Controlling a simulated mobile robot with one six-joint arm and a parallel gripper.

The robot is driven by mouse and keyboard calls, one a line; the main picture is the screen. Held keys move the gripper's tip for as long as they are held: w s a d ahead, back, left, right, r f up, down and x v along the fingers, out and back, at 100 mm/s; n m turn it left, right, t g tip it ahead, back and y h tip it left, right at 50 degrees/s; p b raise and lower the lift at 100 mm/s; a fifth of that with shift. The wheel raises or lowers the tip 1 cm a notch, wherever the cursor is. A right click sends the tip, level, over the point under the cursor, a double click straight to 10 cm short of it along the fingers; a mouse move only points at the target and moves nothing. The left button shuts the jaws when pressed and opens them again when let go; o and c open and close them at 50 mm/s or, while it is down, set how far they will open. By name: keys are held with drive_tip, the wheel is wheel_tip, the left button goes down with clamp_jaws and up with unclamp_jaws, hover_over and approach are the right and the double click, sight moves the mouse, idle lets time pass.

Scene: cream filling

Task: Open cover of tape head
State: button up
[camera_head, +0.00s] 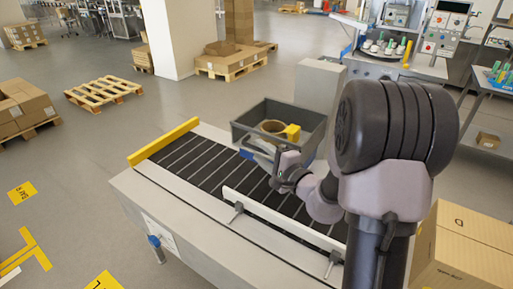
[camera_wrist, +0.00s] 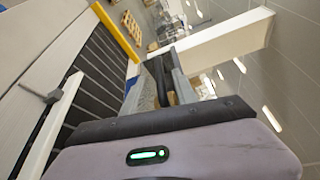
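A grey crate (camera_head: 241,133) stands at the far side of the conveyor. In it are a tan ring-shaped part (camera_head: 272,127) and a yellow part (camera_head: 292,132); the head view is too small to tell whether these belong to the tape head, and I cannot make out a cover. My gripper (camera_head: 283,160) is over the conveyor, just in front of the crate. In the wrist view my dark gripper (camera_wrist: 160,82) points toward the crate; its fingers look close together, and I cannot tell whether they are open or shut or touch anything.
The conveyor (camera_head: 200,163) has dark rollers, a yellow end bar (camera_head: 163,142) and a pale side rail (camera_head: 280,217). A cardboard box (camera_head: 465,250) stands at right. A grey cabinet (camera_head: 318,84) is behind the crate. Pallets (camera_head: 103,92) lie on the floor beyond.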

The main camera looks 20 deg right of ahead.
drive_tip(key=shift+x, duration=1.4)
drive_tip(key=shift+r, duration=0.1)
drive_tip(key=shift+c, duration=0.2)
clamp_jaws()
